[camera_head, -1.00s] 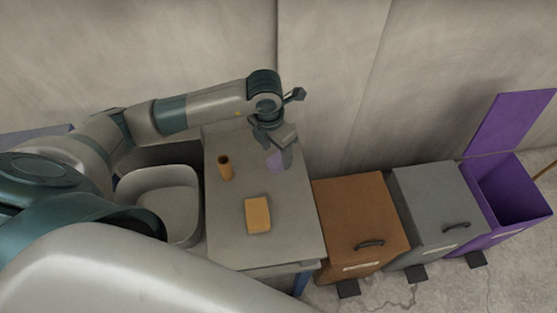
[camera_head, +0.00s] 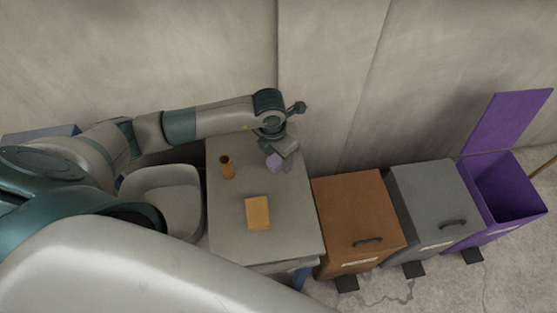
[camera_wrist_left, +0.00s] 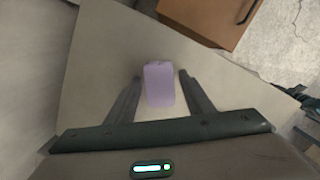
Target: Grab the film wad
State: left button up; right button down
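The film wad is most likely the small purple block (camera_head: 273,163) on the grey table (camera_head: 290,225), near its back right part. In the left wrist view, the purple block (camera_wrist_left: 160,84) lies between the two fingers of my left gripper (camera_wrist_left: 160,76). The fingers are spread, with a clear gap on each side of the block. In the head view, my left gripper (camera_head: 281,155) is right at the block and partly covers it. Whether it touches the table cannot be told. My right gripper is not in view.
An orange cup (camera_head: 227,167) and a flat orange block (camera_head: 258,212) stand on the table. A pale basin (camera_head: 165,190) is left of it. Right of it are a closed brown bin (camera_head: 355,205), a closed grey bin (camera_head: 430,190) and an open purple bin (camera_head: 500,225).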

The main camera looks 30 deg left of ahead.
pick_arm(q)
jog(key=c, duration=0.7)
jog(key=shift+r, duration=0.1)
jog(key=shift+r+b, duration=0.5)
jog(key=shift+r, duration=0.05)
jog(key=r, duration=0.1)
jog(key=r+b, duration=0.1)
jog(key=w+r+b, duration=0.1)
jog(key=shift+d+r, duration=0.1)
jog(key=shift+d, duration=0.3)
jog(key=w+d+r+b, duration=0.4)
jog(key=w+d+r, duration=0.2)
jog(key=w, duration=0.2)
jog(key=shift+d+r, duration=0.3)
jog(key=shift+d, duration=0.05)
